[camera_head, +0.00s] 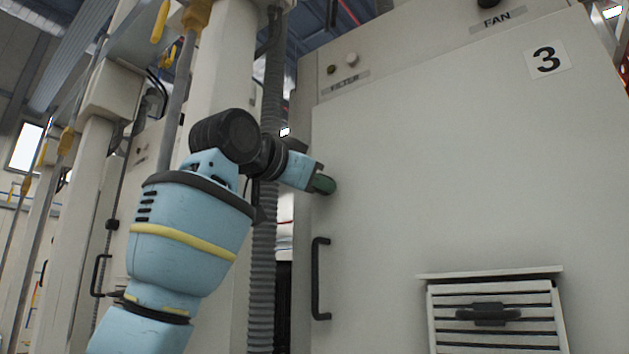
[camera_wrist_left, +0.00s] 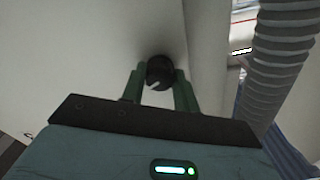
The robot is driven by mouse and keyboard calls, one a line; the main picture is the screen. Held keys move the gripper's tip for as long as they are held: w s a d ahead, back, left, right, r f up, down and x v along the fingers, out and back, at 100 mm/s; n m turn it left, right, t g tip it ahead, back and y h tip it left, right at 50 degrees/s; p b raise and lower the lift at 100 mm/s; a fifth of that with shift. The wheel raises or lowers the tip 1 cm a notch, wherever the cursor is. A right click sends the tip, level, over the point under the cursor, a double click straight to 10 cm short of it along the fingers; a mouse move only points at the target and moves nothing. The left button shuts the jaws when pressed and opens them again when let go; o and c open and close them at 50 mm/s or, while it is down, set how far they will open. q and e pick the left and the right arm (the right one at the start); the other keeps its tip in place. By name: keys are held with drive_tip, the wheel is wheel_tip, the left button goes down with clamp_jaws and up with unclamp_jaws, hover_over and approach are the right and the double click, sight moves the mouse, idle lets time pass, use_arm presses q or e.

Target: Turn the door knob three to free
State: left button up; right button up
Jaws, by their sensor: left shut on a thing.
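The tall grey-white cabinet door (camera_head: 400,180) carries the number 3 label (camera_head: 547,59) at its upper right. In the left wrist view, the round black door knob (camera_wrist_left: 159,72) has a light mark on its face. My left gripper (camera_wrist_left: 160,90) has its two green fingers on either side of the knob and is shut on it. In the head view, my left gripper (camera_head: 322,184) reaches the door's left edge, above the black handle; the knob is hidden there behind the gripper. My right gripper is in neither view.
A black vertical pull handle (camera_head: 319,279) is on the door below the gripper. A ribbed grey hose (camera_head: 263,270) runs vertically close to my left arm. A louvred vent (camera_head: 495,318) juts out at the lower right. Labels read FILTER (camera_head: 344,84) and FAN (camera_head: 497,20).

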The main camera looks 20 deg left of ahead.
use_arm(q)
drive_tip(key=m, duration=0.4)
drive_tip(key=shift+m, duration=0.4)
idle(0.4)
drive_tip(key=o, duration=1)
drive_tip(key=shift+s, duration=0.15)
drive_tip(key=shift+v, duration=3.85)
drive_tip(key=shift+r, duration=0.1)
